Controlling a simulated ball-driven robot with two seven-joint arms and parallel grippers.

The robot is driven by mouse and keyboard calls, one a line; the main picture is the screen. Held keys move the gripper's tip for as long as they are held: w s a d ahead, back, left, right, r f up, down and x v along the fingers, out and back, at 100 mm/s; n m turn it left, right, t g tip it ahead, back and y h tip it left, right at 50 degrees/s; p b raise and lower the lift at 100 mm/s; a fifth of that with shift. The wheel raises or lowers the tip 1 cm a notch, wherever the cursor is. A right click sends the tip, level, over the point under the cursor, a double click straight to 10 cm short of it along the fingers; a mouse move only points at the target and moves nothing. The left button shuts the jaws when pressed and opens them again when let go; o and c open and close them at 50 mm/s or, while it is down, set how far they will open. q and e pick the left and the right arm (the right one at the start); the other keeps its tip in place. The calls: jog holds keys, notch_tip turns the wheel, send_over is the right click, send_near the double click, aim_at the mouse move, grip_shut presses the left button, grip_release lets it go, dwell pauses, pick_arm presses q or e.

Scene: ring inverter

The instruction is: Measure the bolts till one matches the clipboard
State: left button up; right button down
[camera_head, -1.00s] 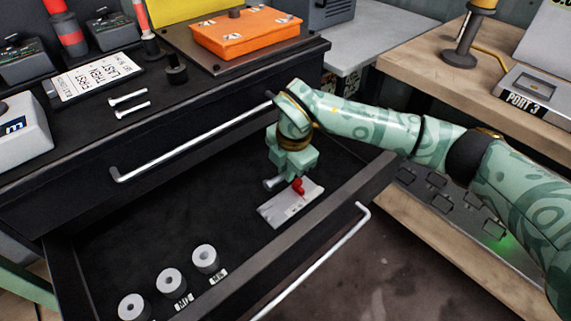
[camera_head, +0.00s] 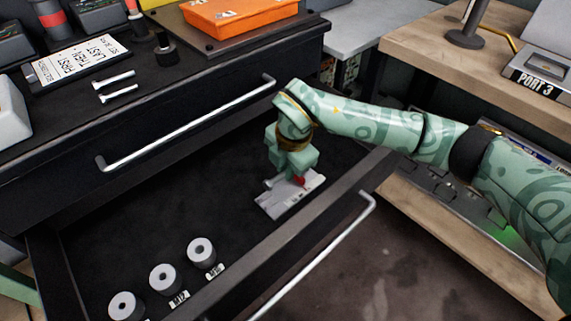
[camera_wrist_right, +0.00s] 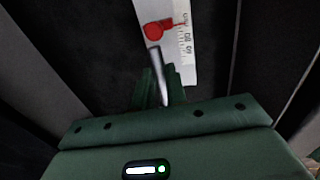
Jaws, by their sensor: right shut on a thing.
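My right gripper (camera_head: 284,178) is low inside the open drawer, shut on a grey metal bolt. In the right wrist view the bolt (camera_wrist_right: 155,68) sticks out from between the fingers and lies over the edge of a white gauge plate (camera_wrist_right: 186,65) with a printed scale. A red piece (camera_wrist_right: 153,31) sits on the plate just beyond the bolt's end. I cannot tell if the bolt touches it. In the head view the gripper partly hides the gauge plate (camera_head: 273,208).
Several grey cylinders with small labels (camera_head: 162,279) stand at the drawer's left front. The drawer's front wall (camera_head: 290,240) and the handle above (camera_head: 190,125) flank my right arm. An orange case (camera_head: 240,12) stands on the cabinet. The drawer's middle floor is clear.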

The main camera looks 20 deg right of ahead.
aim_at(286, 191)
notch_tip(286, 191, down, 2)
jog(key=shift+f, duration=0.2)
pick_arm(q)
jog(key=shift+w+r+b, duration=0.15)
jog(key=shift+w+r, duration=0.3)
jog(key=shift+w, duration=0.2)
jog(key=shift+w+r+b, duration=0.15)
jog(key=shift+w+r, duration=0.3)
jog(key=shift+w, duration=0.15)
pick_arm(e)
jog(key=shift+f, duration=1.1)
jog(key=c, duration=1.3)
grip_release()
jog(key=shift+c, duration=0.2)
